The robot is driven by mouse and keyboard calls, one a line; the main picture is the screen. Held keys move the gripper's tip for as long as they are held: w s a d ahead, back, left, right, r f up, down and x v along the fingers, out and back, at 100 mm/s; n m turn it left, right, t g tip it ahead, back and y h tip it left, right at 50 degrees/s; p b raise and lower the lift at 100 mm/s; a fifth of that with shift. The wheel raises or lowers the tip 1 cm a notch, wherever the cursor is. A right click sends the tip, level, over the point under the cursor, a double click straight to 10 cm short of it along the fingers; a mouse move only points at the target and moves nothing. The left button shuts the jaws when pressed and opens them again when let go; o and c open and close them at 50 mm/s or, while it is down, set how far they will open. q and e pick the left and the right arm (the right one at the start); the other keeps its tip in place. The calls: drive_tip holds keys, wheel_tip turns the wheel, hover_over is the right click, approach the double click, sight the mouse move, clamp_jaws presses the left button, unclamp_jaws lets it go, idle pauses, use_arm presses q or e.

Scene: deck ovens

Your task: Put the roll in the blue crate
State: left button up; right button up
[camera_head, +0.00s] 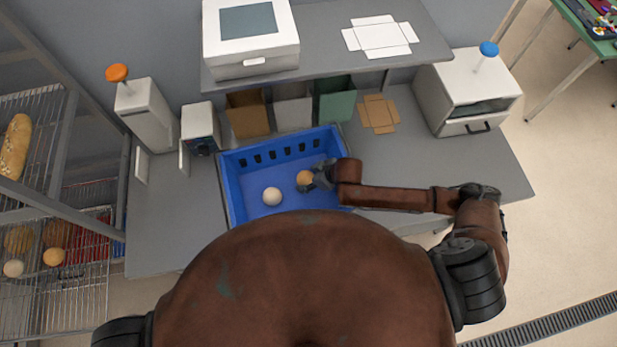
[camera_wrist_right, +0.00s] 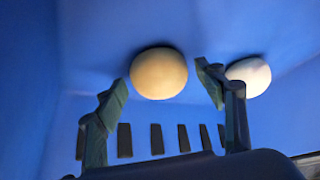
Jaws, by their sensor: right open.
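The blue crate (camera_head: 233,190) stands on the grey table in the head view. Inside it are two round rolls: a golden-tan roll (camera_head: 304,177) and a paler roll (camera_head: 272,196) to its left. My right gripper (camera_head: 312,183) is inside the crate, beside the tan roll. In the right wrist view the tan roll (camera_wrist_right: 158,73) lies just beyond the open fingertips, seen between them. The pale roll (camera_wrist_right: 249,76) shows behind the right-hand finger. My right gripper (camera_wrist_right: 163,95) is open and holds nothing. My left gripper is not in view.
A wire rack (camera_head: 60,215) with bread and more rolls stands at the left. Behind the crate are small boxes (camera_head: 248,115) and a shelf (camera_head: 330,45). A white machine (camera_head: 467,90) stands at the right. The table right of the crate is mostly clear.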

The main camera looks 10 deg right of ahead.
drive_tip(key=v, duration=1.2)
drive_tip(key=shift+r, duration=0.2)
